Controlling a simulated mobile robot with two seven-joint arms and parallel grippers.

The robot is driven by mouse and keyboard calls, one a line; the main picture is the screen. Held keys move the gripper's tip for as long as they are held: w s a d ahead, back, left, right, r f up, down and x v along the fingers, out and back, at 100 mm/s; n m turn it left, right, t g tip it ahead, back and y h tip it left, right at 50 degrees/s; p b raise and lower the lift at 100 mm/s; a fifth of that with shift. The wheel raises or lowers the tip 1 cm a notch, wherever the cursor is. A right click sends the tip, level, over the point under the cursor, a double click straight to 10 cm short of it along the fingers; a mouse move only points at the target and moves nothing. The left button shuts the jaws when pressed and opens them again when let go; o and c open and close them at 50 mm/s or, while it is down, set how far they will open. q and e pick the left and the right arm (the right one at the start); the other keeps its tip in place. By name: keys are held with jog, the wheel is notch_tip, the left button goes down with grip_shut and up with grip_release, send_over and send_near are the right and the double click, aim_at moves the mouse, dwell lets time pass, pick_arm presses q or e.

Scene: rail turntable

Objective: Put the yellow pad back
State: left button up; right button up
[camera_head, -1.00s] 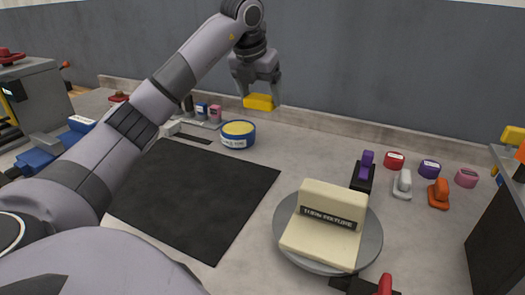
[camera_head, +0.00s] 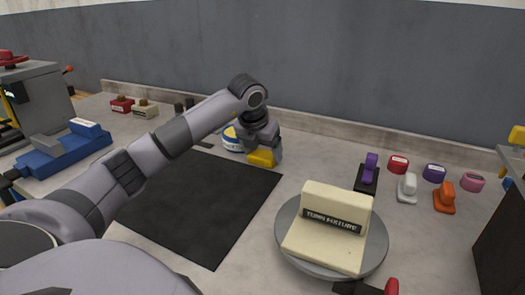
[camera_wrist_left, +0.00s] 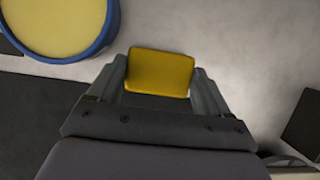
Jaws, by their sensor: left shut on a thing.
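The yellow pad (camera_head: 262,158) is a small rounded block between the fingers of my left gripper (camera_head: 264,154). In the left wrist view the pad (camera_wrist_left: 160,73) sits across the fingertips of the left gripper (camera_wrist_left: 160,85), which is shut on it. The pad is low, near the table; I cannot tell whether it touches. A round blue tub with a yellow top (camera_wrist_left: 60,20) is beside the gripper, apart from the pad. In the head view this tub (camera_head: 231,140) is partly hidden behind my left arm. My right gripper is not in view.
A black mat (camera_head: 200,205) lies in front of the gripper. A cream fixture (camera_head: 325,235) stands on a grey turntable (camera_head: 370,257). Purple (camera_head: 371,165), white (camera_head: 407,186) and orange (camera_head: 444,196) handled pieces stand at right. A blue vise-like tool (camera_head: 62,155) is at left.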

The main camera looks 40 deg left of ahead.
pick_arm(q)
jog(key=shift+r, duration=0.1)
jog(key=o, duration=0.9)
jog(key=shift+c, duration=0.2)
jog(key=v, duration=1.2)
jog(key=shift+p, duration=0.3)
